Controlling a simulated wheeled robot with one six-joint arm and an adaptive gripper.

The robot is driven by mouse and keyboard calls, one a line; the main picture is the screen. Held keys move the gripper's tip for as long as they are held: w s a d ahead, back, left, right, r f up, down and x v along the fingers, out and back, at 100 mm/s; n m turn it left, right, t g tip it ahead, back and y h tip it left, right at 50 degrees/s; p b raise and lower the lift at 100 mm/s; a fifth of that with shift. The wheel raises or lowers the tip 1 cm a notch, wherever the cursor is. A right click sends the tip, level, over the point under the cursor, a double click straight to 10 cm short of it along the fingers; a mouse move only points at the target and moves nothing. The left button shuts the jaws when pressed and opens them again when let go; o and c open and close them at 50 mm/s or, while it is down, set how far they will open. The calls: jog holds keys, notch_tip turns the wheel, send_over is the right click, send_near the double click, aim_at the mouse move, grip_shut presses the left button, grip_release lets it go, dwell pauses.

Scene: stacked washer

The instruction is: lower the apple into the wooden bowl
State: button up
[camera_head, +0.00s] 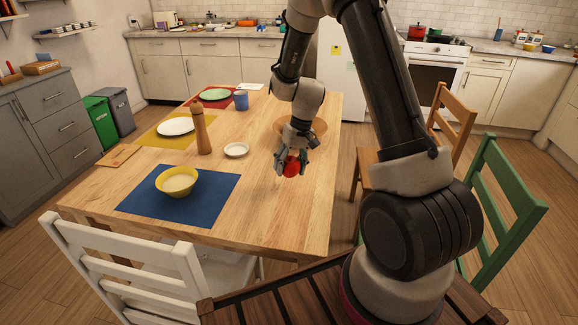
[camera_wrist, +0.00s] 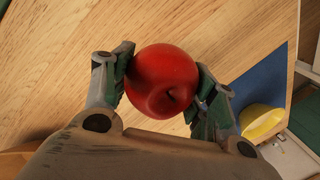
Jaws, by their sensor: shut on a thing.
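A red apple (camera_head: 291,166) is held between the fingers of my gripper (camera_head: 291,170) above the right part of the wooden table. In the wrist view the apple (camera_wrist: 162,82) sits between both fingertips (camera_wrist: 163,85), which press on its sides. The wooden bowl (camera_head: 319,127) stands on the table behind my gripper and is partly hidden by my wrist. The apple is apart from the bowl, nearer the camera than it. A brown curved edge (camera_wrist: 14,162) at the lower left of the wrist view may be the bowl's rim.
A yellow bowl (camera_head: 177,182) stands on a blue mat (camera_head: 215,205). A pepper mill (camera_head: 201,130), a small white dish (camera_head: 236,150) and a blue cup (camera_head: 241,101) stand left of my gripper. The table front (camera_head: 280,215) is clear. Chairs stand around the table.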

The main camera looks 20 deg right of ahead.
jog(key=shift+m, duration=0.6)
jog(key=w+d, duration=0.1)
jog(key=w, duration=0.1)
jog(key=w+d, duration=0.1)
jog(key=w, duration=0.1)
jog(key=w+d, duration=0.2)
jog(key=shift+w+r, duration=0.15)
jog(key=shift+w, duration=0.25)
jog(key=w+d+r+m+t+h, duration=0.3)
jog(key=w+d+r+m, duration=1.2)
jog(key=w+m, duration=0.35)
notch_tip(320, 180, down, 9)
jog(key=m, duration=0.3)
jog(key=shift+d+h, duration=0.25)
jog(key=shift+h, duration=0.15)
jog(key=shift+f, duration=0.15)
jog(key=shift+f, duration=2.5)
jog(key=shift+f, duration=1.55)
